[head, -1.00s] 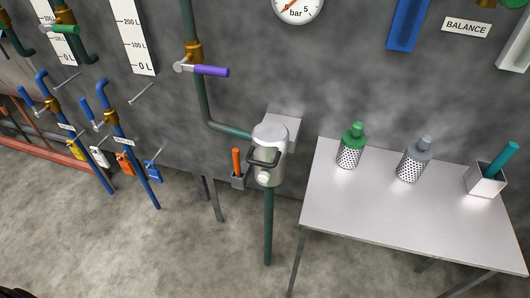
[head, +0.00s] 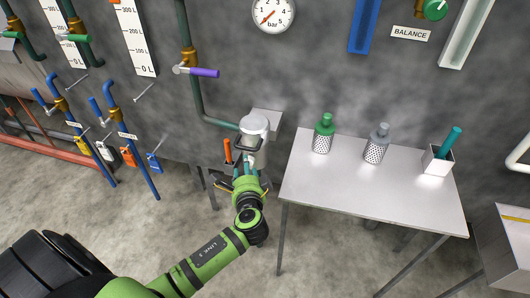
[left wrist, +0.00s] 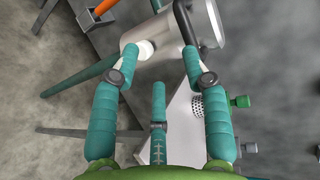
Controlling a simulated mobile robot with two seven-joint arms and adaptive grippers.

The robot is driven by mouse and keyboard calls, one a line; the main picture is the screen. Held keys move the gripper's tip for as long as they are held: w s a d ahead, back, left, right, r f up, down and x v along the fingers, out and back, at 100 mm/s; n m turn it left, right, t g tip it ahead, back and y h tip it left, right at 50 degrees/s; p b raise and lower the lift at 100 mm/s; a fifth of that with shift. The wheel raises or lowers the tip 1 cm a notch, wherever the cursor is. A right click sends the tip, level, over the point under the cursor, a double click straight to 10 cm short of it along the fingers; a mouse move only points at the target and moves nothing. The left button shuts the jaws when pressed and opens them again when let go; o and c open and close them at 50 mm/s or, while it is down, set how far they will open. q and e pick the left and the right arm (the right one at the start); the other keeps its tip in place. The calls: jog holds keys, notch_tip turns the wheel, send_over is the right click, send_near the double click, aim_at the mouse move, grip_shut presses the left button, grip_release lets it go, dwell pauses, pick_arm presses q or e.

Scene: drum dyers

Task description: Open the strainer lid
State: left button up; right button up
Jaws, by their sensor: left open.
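The strainer (head: 253,153) is a grey upright cylinder on a green pipe by the wall. I cannot tell whether anything touches.
An orange-handled tool (head: 228,151) stands in a holder left of the strainer. A white table (head: 350,190) stands to the right, bearing a green-topped basket (head: 322,138), a grey-topped basket (head: 376,147) and a white box (head: 437,160). A purple-handled valve (head: 203,72) is above.

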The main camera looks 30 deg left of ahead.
aim_at(245, 148)
pick_arm(q)
jog(key=w+a, duration=0.1)
jog(key=w, duration=0.1)
jog(key=w+a+r, duration=0.1)
jog(key=w+a+p, duration=0.1)
jog(key=w, duration=0.1)
jog(key=shift+w+a+r, duration=0.2)
jog(key=shift+w+a, duration=0.15)
jog(key=shift+a, duration=0.05)
jog(key=shift+w+f, duration=0.1)
jog(key=shift+w, duration=0.05)
grip_shut()
pick_arm(e)
jog(key=shift+w+a+r, duration=0.45)
jog(key=shift+w+r, duration=0.25)
jog(key=shift+w, duration=0.05)
